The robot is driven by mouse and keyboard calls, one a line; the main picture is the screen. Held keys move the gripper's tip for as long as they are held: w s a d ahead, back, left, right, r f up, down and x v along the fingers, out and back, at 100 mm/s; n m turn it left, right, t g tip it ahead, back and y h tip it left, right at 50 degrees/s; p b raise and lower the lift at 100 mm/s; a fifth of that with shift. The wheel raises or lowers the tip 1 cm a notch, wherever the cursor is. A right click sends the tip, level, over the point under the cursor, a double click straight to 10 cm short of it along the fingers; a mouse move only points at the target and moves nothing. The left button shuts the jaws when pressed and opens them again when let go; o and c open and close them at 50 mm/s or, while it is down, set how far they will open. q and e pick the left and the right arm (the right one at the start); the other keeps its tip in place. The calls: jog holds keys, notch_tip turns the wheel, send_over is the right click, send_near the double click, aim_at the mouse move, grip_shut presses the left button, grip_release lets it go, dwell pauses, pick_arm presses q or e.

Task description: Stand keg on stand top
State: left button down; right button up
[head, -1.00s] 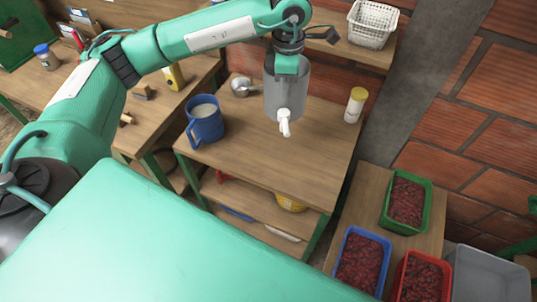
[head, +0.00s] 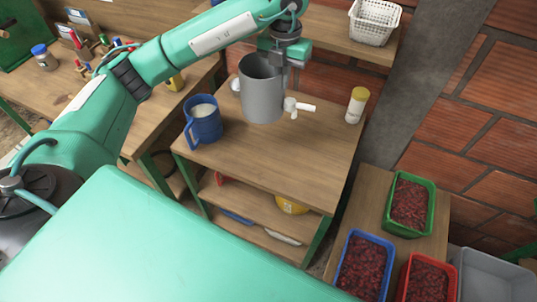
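The keg (head: 261,97) is a grey, open-topped cylinder with a white tap (head: 300,107) pointing right. It is upright over the wooden stand top (head: 270,155); I cannot tell whether its base touches the wood. My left gripper (head: 287,70) comes down at the keg's far right rim, above the tap, and appears shut on the keg's wall. The keg hides part of its fingers. My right gripper is not in view.
On the stand top, a blue jug (head: 203,119) stands left and a yellow-capped bottle (head: 356,105) right. The front of the top is clear. Green, blue and red crates sit lower right, including the green crate (head: 408,204).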

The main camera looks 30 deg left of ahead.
aim_at(281, 115)
pick_arm(q)
notch_tip(281, 115, down, 15)
jog(key=p, duration=0.4)
jog(key=shift+r, duration=0.1)
notch_tip(281, 115, down, 5)
jog(key=shift+f+p, duration=0.1)
jog(key=shift+p, duration=0.65)
jog(key=shift+f, duration=0.2)
jog(key=c, duration=1.7)
grip_release()
jog(key=shift+r, duration=0.1)
